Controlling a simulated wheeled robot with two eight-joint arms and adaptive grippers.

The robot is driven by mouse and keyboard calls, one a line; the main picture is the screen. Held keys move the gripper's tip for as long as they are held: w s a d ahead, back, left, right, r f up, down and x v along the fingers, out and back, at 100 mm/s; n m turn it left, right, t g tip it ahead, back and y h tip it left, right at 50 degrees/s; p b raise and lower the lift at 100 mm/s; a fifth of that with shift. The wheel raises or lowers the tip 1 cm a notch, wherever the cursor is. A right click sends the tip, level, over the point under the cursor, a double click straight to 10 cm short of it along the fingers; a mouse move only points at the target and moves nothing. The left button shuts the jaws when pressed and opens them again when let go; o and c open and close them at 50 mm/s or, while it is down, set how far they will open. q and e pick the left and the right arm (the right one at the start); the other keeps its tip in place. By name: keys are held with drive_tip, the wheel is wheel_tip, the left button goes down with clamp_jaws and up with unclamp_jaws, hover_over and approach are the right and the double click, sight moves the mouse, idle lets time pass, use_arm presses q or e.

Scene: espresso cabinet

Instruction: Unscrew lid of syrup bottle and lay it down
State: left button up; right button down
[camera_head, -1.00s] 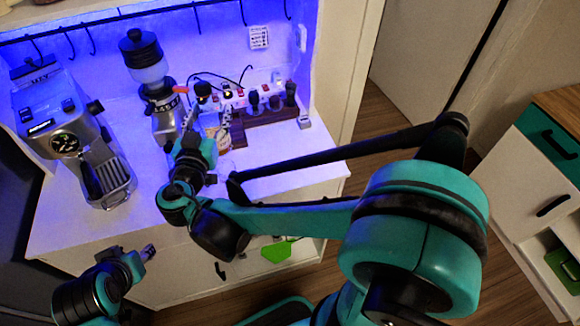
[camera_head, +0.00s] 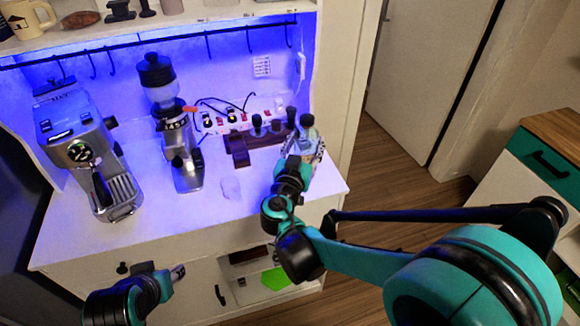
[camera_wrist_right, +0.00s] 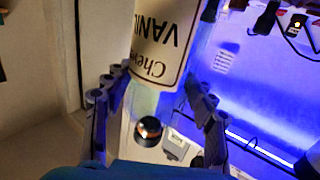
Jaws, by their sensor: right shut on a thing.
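The syrup bottle (camera_head: 316,146) has a pale label and a dark lid (camera_head: 306,120), and stands near the right end of the counter. In the right wrist view the bottle (camera_wrist_right: 163,40) appears upside down, with part of the word vanilla on its label. Its lid (camera_wrist_right: 148,130) is on the neck. My right gripper (camera_head: 300,160) is shut on the bottle, with one finger on each side; the contact is partly hidden in the head view. I cannot tell whether the bottle touches the counter. My left gripper (camera_head: 178,272) is low in front of the cabinet, away from the bottle.
The espresso machine (camera_head: 85,150) and grinder (camera_head: 178,140) stand on the left of the counter (camera_head: 205,215). A dark wooden stand (camera_head: 238,148) with tools and a power strip (camera_head: 225,118) are behind. Front counter space is clear.

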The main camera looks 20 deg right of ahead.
drive_tip(key=w+a+f+b, duration=0.3)
drive_tip(key=w+f, duration=0.1)
drive_tip(key=f, duration=0.3)
drive_tip(key=shift+a+f+b, duration=0.15)
drive_tip(key=shift+a+b, duration=0.15)
drive_tip(key=shift+a, duration=0.1)
drive_tip(key=shift+f, duration=0.2)
drive_tip(key=c, duration=0.5)
unclamp_jaws()
drive_tip(key=shift+c, duration=0.2)
drive_tip(key=shift+r, duration=0.15)
